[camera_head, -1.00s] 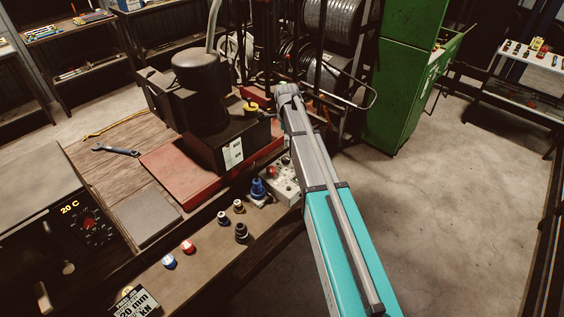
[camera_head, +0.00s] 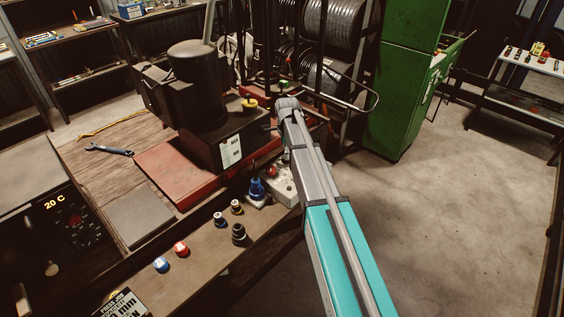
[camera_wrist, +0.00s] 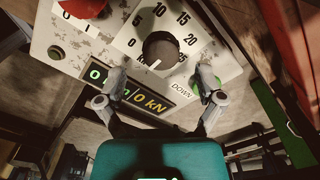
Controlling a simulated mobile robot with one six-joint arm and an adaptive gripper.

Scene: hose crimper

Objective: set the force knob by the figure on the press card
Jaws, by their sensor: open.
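The force knob (camera_wrist: 160,48), round and dark, sits on a pale, worn panel in the wrist view, with a scale from 0 to 25 around it.
A red knob (camera_wrist: 90,6) is at the wrist view's top left. The press (camera_head: 200,95) stands on the bench, with a white label (camera_head: 230,151) on its front. Several small fittings (camera_head: 239,232) lie along the bench edge. A green cabinet (camera_head: 400,80) stands behind; floor right is clear.

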